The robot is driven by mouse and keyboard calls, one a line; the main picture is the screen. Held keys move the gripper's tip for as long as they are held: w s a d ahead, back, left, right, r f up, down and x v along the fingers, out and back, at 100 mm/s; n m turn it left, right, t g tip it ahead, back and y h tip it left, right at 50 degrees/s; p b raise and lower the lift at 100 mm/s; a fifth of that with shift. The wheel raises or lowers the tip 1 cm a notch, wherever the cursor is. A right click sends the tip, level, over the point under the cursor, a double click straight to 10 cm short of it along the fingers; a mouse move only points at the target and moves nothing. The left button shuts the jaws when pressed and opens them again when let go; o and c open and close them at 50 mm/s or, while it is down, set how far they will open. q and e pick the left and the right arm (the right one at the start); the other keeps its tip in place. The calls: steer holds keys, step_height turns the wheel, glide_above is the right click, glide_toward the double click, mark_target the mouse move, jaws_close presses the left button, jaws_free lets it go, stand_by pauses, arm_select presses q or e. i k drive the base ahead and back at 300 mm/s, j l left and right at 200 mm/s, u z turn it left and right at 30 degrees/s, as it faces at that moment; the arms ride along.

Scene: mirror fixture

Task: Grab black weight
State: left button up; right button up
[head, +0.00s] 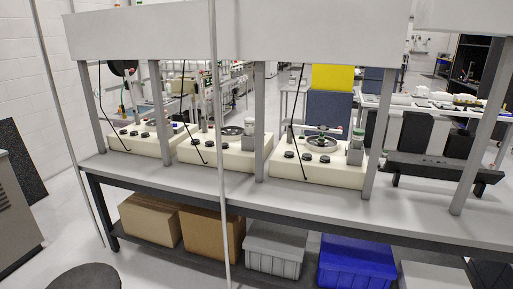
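Three cream-coloured machines stand in a row on a grey bench: the left machine (148,145), the middle machine (205,155) and the right machine (290,172). Each has small black round pieces on top, such as the black piece (307,157) on the right machine. I cannot tell from this distance which of them, if any, is the black weight. The right machine also carries a round metal plate (322,143). Neither of my grippers is in view.
The bench (400,207) has uprights and a grey overhead panel (150,32). Thin poles, including one pole (222,180), stand in front. Below are cardboard boxes (212,232), a grey bin (275,250) and a blue bin (355,264).

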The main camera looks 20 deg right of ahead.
mark_target(325, 159)
steer(key=i+j+z, duration=0.1)
steer(key=z, duration=0.4)
steer(key=i+j+z, duration=0.2)
steer(key=z, duration=0.25)
steer(key=i+j+z, duration=0.25)
steer(key=z, duration=0.25)
steer(key=i+j+z, duration=0.1)
steer(key=j+z, duration=0.2)
steer(key=z, duration=0.15)
